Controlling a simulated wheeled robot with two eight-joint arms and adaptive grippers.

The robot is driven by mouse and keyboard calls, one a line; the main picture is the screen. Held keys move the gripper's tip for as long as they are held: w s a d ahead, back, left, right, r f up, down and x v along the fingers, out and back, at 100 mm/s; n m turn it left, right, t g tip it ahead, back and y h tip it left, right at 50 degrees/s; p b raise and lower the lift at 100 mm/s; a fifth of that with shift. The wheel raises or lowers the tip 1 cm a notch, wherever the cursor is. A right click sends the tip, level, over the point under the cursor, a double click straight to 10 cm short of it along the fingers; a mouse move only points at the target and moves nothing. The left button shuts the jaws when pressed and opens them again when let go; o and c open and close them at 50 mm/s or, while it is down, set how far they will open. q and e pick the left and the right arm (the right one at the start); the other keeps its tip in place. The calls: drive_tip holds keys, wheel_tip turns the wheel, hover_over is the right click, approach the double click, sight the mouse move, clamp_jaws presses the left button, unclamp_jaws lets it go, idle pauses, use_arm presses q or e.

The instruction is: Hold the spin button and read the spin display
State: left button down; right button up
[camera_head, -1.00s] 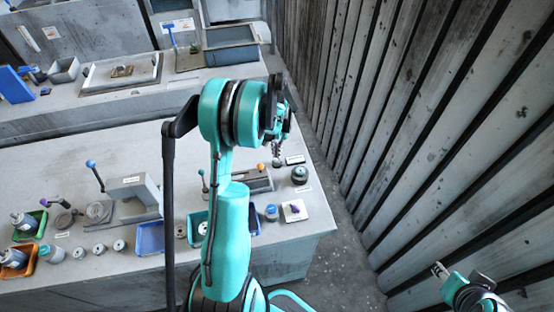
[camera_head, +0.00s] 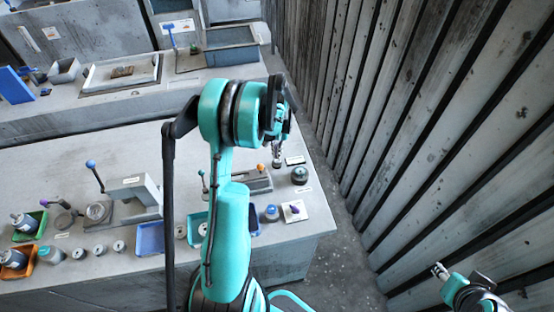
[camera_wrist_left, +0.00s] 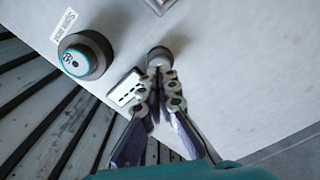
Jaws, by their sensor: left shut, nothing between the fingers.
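My left gripper (camera_wrist_left: 158,80) is shut and empty. In the left wrist view its fingertips are at a round grey button (camera_wrist_left: 160,55), covering its near edge; I cannot tell whether they press it. A small white display (camera_wrist_left: 125,89) with a row of dark dashes lies just left of the fingertips. In the head view the left gripper (camera_head: 277,158) is at the bench's right end, beside the white display (camera_head: 295,160). My right gripper (camera_head: 440,271) is low at the right, away from the bench, and its finger opening is unclear.
A dark round unit with a teal ring (camera_wrist_left: 86,54) stands left of the display, with a printed label beside it. It also shows in the head view (camera_head: 300,175). Trays, a lever press (camera_head: 135,193) and small parts fill the bench's left. A ribbed wall (camera_head: 420,120) stands at right.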

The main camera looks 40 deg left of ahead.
sight(277, 160)
use_arm(q)
drive_tip(key=shift+f, duration=0.2)
drive_tip(key=shift+f+b, duration=1.05)
idle(1.2)
drive_tip(key=shift+r+p, duration=2.1)
drive_tip(key=shift+r, duration=1.5)
